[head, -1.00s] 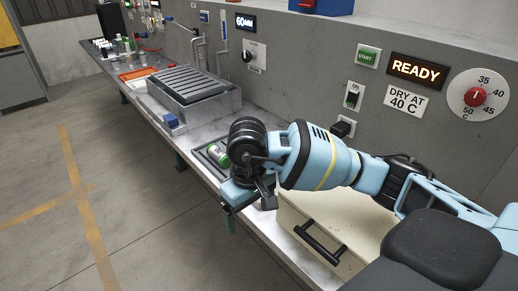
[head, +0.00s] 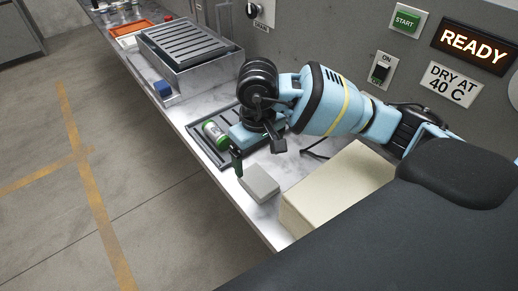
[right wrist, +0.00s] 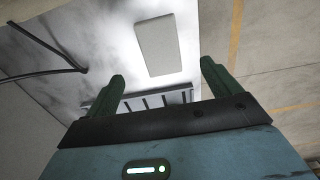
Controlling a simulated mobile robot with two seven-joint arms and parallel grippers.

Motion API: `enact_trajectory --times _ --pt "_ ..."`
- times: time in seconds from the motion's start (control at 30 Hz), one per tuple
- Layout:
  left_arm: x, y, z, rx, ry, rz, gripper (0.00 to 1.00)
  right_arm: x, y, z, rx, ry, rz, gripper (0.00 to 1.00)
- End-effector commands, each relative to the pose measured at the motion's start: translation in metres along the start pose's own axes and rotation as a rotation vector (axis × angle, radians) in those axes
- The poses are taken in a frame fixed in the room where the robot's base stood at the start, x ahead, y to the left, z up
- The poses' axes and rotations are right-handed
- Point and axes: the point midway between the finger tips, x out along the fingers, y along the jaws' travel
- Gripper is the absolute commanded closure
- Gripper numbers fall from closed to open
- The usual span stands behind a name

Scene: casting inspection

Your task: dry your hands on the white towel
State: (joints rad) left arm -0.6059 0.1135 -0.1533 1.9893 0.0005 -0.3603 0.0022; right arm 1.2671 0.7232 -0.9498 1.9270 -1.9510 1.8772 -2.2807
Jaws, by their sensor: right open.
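A pale, flat rectangular piece (head: 260,183) lies on the metal bench, in front of my right gripper (head: 238,158); it may be the folded white towel, but its cloth texture cannot be made out. It also shows in the right wrist view (right wrist: 161,45), beyond and between the fingertips. My right gripper is open and empty, its two dark green fingers apart (right wrist: 161,82). In the head view it is above the bench, close to the pale piece, with one finger partly hidden. My left gripper is out of view.
A cream box (head: 335,190) stands to the right. A metal basin with a slatted top (head: 190,75) is farther back. The wall has a READY sign (head: 472,44).

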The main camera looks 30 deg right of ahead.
Motion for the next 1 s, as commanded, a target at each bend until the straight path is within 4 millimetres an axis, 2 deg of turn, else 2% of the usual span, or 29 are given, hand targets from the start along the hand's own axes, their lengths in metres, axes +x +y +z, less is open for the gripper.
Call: enact_trajectory --times 0.17,0.6,0.8,1.0 --pt "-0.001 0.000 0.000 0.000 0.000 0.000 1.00 0.010 0.000 0.001 0.001 -0.004 0.000 0.11" --pt "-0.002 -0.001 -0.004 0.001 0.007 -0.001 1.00 0.067 0.000 0.001 0.001 -0.003 -0.001 0.11" --pt "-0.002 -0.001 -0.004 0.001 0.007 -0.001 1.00 0.077 0.000 0.000 -0.001 0.000 0.000 0.11" --pt "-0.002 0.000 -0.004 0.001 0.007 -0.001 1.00 0.078 0.000 0.000 -0.001 0.000 0.000 0.11"
